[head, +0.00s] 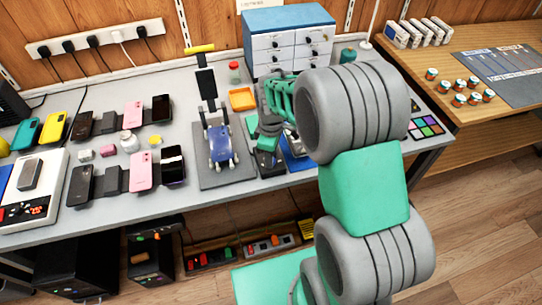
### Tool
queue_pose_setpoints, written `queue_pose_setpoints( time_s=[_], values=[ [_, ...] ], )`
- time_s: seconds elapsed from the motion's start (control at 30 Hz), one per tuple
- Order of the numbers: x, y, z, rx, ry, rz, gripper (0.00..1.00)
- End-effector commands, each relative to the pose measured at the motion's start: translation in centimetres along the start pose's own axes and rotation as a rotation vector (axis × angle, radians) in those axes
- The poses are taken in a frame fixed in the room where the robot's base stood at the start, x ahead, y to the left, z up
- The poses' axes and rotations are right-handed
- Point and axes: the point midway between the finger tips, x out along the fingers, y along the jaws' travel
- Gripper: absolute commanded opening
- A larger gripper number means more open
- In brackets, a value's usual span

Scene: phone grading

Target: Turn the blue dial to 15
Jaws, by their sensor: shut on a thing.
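My gripper (266,142) is small and partly covered by my own arm. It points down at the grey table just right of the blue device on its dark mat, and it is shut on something. I cannot make out the blue dial itself; the spot between and under the jaws is hidden. A blue flat piece (294,152) shows beside the gripper, partly behind my arm. I cannot read any dial marks or number.
A blue device (220,146) stands on a dark mat (210,181) left of my gripper. An orange tray (242,98) and a blue drawer cabinet (289,18) are behind. Several phones, including a pink phone (141,171), lie left. A colour chart (425,126) lies right of my arm.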

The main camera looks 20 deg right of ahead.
Motion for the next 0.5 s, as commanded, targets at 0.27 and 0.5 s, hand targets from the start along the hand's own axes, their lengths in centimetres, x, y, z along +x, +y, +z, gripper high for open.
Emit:
queue_pose_setpoints(
  time_s=[0.27,0.5],
  values=[
    [-0.08,0.03,-0.05,0.26,0.001,0.001,0.0],
    [-0.08,0.02,-0.05,0.472,0.001,0.0,0.0]
  ],
)
